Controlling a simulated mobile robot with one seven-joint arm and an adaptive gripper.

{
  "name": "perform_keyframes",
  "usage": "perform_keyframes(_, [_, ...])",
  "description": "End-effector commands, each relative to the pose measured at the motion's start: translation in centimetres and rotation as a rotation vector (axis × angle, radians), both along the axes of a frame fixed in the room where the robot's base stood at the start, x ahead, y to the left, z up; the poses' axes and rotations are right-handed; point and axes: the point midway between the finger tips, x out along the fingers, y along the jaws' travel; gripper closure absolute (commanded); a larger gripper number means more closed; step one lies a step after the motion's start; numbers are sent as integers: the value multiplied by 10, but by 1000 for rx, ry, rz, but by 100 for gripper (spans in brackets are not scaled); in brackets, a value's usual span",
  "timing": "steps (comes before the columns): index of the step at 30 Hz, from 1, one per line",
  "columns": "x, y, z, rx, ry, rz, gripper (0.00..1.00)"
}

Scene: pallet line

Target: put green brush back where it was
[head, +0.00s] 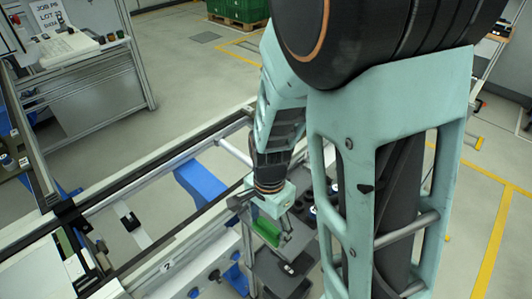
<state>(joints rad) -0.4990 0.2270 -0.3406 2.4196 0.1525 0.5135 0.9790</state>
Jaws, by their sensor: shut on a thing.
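The green brush (265,232) shows as a small green block at the end of my arm, right of the picture's middle bottom. My gripper (272,226) points down and is shut on the brush. The fingertips are small in this view, and part of the brush is hidden by the gripper. The brush is seen above or in front of a dark grey shelf (280,278); I cannot tell whether it touches anything there.
A conveyor frame (190,232) with metal rails runs diagonally at lower left, with a blue part (200,184) in it. Dark round items (309,197) sit beside my gripper, partly hidden by my arm. A workbench (85,60) stands upper left. A green crate (238,10) is far back.

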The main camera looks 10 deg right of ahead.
Motion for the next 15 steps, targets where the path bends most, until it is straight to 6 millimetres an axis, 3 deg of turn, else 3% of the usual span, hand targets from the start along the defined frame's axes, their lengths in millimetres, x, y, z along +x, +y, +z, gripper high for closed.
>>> perform_keyframes(4, [26, -24, -16, -2, 1, -7, 58])
perform_keyframes(6, [34, -32, -37, -2, 2, -4, 58])
perform_keyframes(9, [44, -39, -52, 0, -1, 0, 58])
perform_keyframes(15, [55, -48, -65, 1, -1, 2, 58])
